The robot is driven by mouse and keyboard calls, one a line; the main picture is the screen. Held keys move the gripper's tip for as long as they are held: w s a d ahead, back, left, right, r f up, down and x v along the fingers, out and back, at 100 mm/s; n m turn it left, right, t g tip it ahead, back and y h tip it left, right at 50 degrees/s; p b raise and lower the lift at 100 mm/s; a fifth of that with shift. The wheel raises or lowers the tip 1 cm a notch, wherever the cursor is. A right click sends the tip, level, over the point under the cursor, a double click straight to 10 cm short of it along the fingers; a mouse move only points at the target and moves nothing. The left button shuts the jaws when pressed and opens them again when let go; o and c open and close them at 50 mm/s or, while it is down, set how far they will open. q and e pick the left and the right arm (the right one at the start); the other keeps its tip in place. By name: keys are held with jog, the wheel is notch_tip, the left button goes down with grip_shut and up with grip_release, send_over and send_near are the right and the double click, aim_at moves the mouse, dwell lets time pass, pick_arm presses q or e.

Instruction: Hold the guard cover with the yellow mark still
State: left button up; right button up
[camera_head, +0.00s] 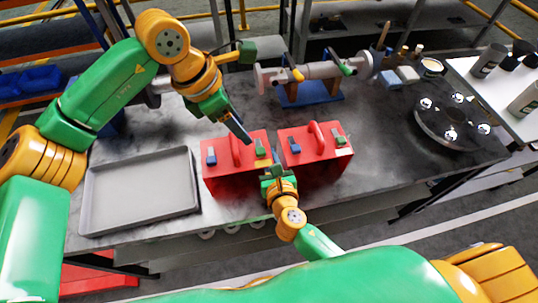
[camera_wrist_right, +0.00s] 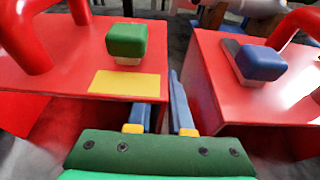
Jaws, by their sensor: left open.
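The guard cover with the yellow mark (camera_head: 229,180) is the left of two red box covers on the table. In the right wrist view, its yellow mark (camera_wrist_right: 124,84) lies at the near right corner of its top, before a green block (camera_wrist_right: 127,40). My right gripper (camera_head: 273,169) is low at that corner. In the wrist view, its fingers (camera_wrist_right: 163,112) lie along the cover's right edge, one in the gap between covers, the other partly hidden below the top's front edge. Firm contact cannot be told. My left gripper (camera_head: 242,132) is open and empty above this cover's far side.
The second red cover (camera_head: 322,168) stands close on the right, with a narrow gap. A grey tray (camera_head: 140,190) lies at left. A grey shaft assembly on a blue stand (camera_head: 310,95) is behind. A round dark plate (camera_head: 452,118) stands at right.

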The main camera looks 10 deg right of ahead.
grip_shut()
dwell(1.1)
jog(key=shift+o, duration=1)
grip_release()
grip_shut()
dwell(0.9)
